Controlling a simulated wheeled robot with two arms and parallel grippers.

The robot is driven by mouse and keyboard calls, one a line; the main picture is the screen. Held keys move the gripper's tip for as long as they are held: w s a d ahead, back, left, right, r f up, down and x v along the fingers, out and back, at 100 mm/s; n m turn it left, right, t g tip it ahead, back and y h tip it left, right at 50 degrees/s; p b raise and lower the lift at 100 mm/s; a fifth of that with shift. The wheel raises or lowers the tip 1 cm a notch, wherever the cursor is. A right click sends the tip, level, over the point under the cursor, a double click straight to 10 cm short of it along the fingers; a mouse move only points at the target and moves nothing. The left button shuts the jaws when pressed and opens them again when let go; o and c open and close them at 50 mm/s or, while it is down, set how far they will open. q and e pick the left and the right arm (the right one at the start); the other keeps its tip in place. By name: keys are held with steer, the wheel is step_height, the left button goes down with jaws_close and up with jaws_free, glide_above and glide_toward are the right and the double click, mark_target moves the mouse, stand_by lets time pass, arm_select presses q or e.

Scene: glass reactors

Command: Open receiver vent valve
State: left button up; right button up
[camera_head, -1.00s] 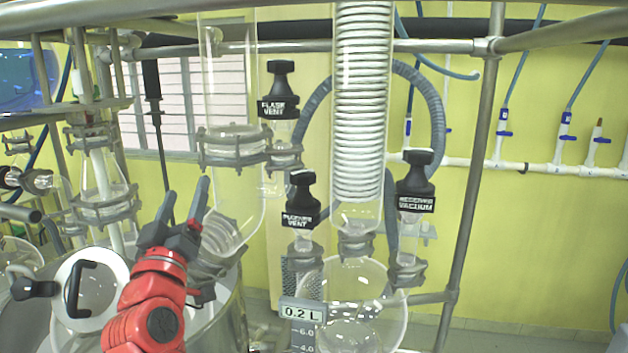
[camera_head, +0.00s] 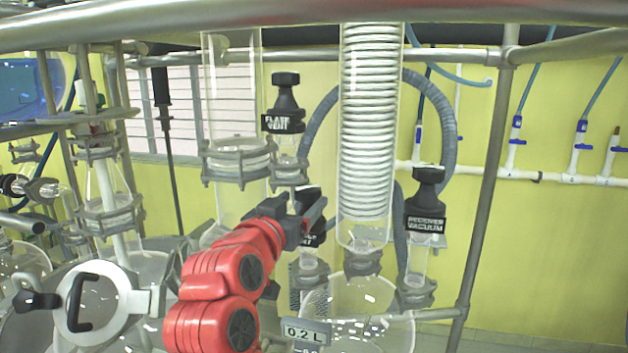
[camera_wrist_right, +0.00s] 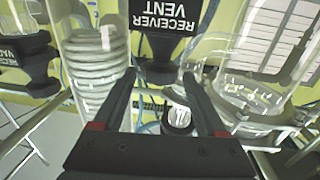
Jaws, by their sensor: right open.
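The receiver vent valve (camera_head: 309,197) is a black knob with a white-lettered label on a glass neck. In the head view my right gripper (camera_head: 298,212) is in front of it and partly hides the knob and label. In the right wrist view the valve's label (camera_wrist_right: 168,38) reads RECEIVER VENT upside down, just beyond the fingertips. I cannot tell whether a finger touches the knob. My left gripper is not in view.
The flask vent knob (camera_head: 285,105) stands up and left of the valve, the receiver vacuum knob (camera_head: 427,205) to its right. The coiled glass condenser (camera_head: 371,130) is close on the right. The glass receiver (camera_head: 358,310) sits below. A metal frame post (camera_head: 485,180) stands further right.

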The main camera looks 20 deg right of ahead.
mark_target(303, 189)
steer(key=p+x, duration=0.2)
steer(key=x, duration=0.4)
steer(key=shift+d+r, duration=0.1)
steer(key=shift+w+d, duration=0.3)
steer(key=shift+w, duration=0.15)
steer(key=c, duration=1.1)
steer(key=shift+f+y+b, duration=0.25)
steer(key=shift+y+b, duration=0.05)
steer(key=shift+b, duration=0.25)
steer(key=n+t+y+b, duration=0.1)
steer(key=n+y+b, duration=0.1)
steer(key=b, duration=0.4)
steer(key=a+n+t+y+b, duration=0.1)
steer(key=n+y+b, duration=0.1)
steer(key=y+b, duration=0.2)
steer(key=n+t+y+b, duration=0.2)
steer(key=n+y+b, duration=0.1)
steer(key=b, duration=0.4)
steer(key=shift+w+a+f+y+b, duration=0.15)
steer(key=shift+w+a+y+b, duration=0.15)
steer(key=shift+y, duration=0.1)
steer(key=shift+b, duration=0.35)
steer(key=shift+a+r+n+y+b, duration=0.2)
steer(key=shift+r+n+y+b, duration=0.1)
steer(key=shift+n+y+b, duration=0.3)
